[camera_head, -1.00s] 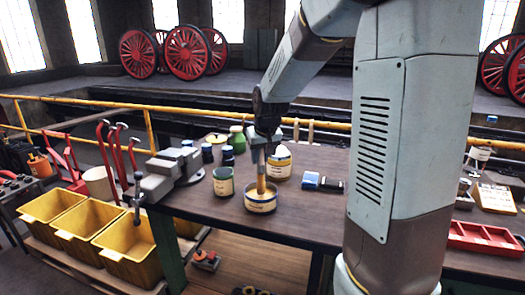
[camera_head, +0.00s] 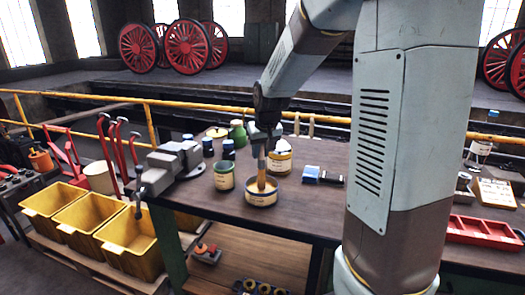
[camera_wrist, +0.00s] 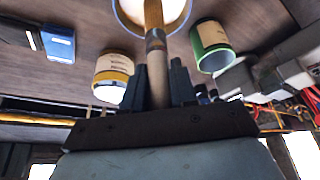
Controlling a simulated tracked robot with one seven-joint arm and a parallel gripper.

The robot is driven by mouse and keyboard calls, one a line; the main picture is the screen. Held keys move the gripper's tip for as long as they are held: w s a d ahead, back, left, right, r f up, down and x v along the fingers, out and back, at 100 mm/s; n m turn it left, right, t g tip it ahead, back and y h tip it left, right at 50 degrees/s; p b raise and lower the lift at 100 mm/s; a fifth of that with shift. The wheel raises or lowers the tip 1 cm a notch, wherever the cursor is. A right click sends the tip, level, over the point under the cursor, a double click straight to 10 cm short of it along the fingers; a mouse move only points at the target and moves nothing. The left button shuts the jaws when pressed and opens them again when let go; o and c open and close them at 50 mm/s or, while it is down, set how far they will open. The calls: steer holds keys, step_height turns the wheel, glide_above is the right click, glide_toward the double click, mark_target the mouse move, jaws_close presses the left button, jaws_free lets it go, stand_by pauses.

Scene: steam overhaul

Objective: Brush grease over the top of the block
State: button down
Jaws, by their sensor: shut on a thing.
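My gripper (camera_wrist: 157,88) is shut on the handle of a brush (camera_wrist: 155,45), with a finger on each side. The brush points down, and its pale bristles (camera_head: 261,180) are at the open mouth of a low tin (camera_head: 262,199) of cream-coloured grease. I cannot tell how deep the bristle tips are. The tin stands on the dark bench and also shows in the wrist view (camera_wrist: 122,18). A small blue block-like thing (camera_head: 311,173) lies on the bench right of the tin; I cannot tell whether it is the task's block.
A green tin (camera_head: 224,176) stands left of the grease tin, a yellow-banded tin (camera_head: 279,163) behind it. A grey vise (camera_head: 168,164) sits at the bench's left end. Yellow bins (camera_head: 82,222) stand left of the bench; a red tray (camera_head: 484,231) lies at right.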

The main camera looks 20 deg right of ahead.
steer(key=shift+f, duration=0.45)
stand_by(1.3)
steer(key=shift+r, duration=3.55)
